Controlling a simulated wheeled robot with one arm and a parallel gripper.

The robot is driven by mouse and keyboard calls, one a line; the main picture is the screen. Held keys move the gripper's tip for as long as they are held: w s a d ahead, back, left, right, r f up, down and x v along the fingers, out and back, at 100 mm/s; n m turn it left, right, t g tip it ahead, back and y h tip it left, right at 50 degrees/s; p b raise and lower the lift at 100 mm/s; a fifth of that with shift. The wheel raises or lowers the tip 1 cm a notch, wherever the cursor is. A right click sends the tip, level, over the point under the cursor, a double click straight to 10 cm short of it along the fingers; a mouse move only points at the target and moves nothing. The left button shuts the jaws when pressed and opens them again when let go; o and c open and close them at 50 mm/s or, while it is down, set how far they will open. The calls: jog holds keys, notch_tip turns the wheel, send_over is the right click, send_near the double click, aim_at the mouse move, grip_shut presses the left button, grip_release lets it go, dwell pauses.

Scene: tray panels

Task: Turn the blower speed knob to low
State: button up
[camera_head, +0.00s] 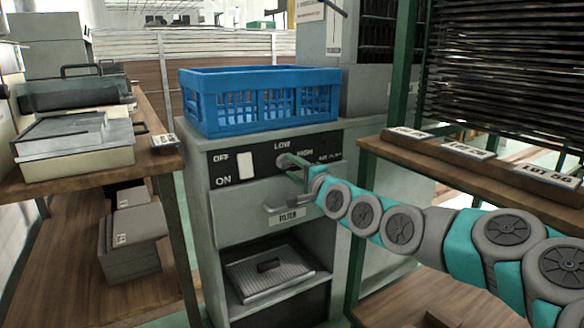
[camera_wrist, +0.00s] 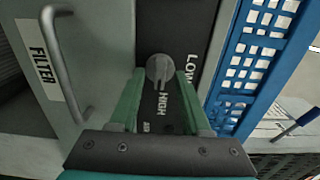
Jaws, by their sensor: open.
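The blower speed knob (camera_wrist: 159,68) is a round grey knob with a raised ridge on a black label strip. In the wrist view its ridge seems to run toward the word HIGH, but its exact setting is hard to tell. LOW is printed to its right there. In the head view the knob (camera_head: 283,160) sits under LOW and left of HIGH, partly hidden by my gripper. My gripper (camera_wrist: 160,78) is open, its two green fingers on either side of the knob. I cannot tell whether they touch it.
A blue crate (camera_head: 262,118) stands on top of the grey cabinet (camera_head: 198,160). A white ON/OFF switch (camera_head: 245,166) is left of the knob. The FILTER drawer handle (camera_head: 288,204) sticks out just below my gripper. A wooden shelf (camera_head: 440,162) with labels is at right.

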jog(key=shift+w+a, duration=0.1)
jog(key=shift+w, duration=0.1)
jog(key=shift+c, duration=0.3)
grip_shut()
